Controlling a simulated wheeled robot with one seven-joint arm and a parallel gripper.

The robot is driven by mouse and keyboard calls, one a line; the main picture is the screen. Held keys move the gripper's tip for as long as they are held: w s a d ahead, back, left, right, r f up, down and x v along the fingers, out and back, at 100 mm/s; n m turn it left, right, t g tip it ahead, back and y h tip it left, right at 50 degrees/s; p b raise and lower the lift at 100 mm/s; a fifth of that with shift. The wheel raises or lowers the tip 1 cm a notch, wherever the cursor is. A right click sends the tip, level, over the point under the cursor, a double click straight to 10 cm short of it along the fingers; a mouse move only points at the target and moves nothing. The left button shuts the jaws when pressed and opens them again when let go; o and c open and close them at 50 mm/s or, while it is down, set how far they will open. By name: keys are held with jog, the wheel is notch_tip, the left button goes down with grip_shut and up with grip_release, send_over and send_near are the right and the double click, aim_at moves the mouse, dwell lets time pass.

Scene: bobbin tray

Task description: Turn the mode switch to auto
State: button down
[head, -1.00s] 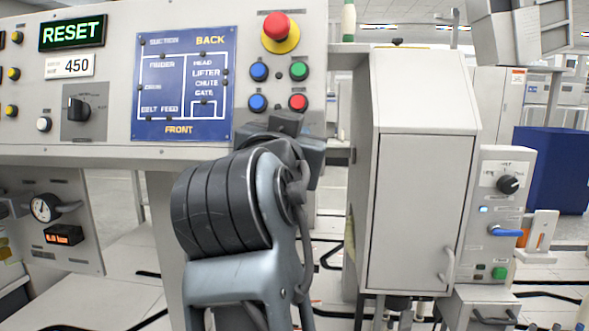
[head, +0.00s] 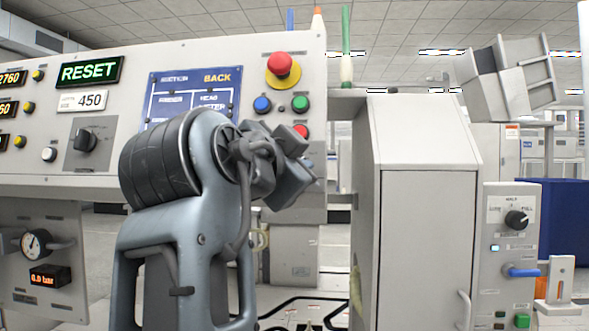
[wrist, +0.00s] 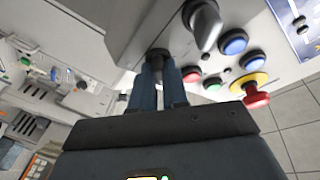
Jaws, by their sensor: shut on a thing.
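In the wrist view my gripper (wrist: 165,78) is shut on a dark knob (wrist: 157,55) at the edge of a grey panel. I cannot read a label beside this knob, so I cannot tell its setting. In the head view my gripper (head: 292,180) is seen from behind, in front of the panel below the red button; its fingertips and the held knob are hidden there. A black rotary knob (head: 86,140) sits on the left panel, apart from my gripper. Another black knob (head: 516,220), under small lettering, is on the box at the right.
A red emergency stop (head: 281,66) and several coloured buttons are close to my gripper; the stop also shows in the wrist view (wrist: 257,97). A grey knob-like part (wrist: 205,22) is beside the held knob. A tall grey cabinet (head: 425,240) stands to the right.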

jog(key=shift+w, duration=0.1)
jog(key=c, duration=1.1)
grip_release()
jog(key=shift+c, duration=0.2)
jog(key=v, duration=0.8)
jog(key=shift+p, duration=0.3)
jog(key=shift+w, duration=0.1)
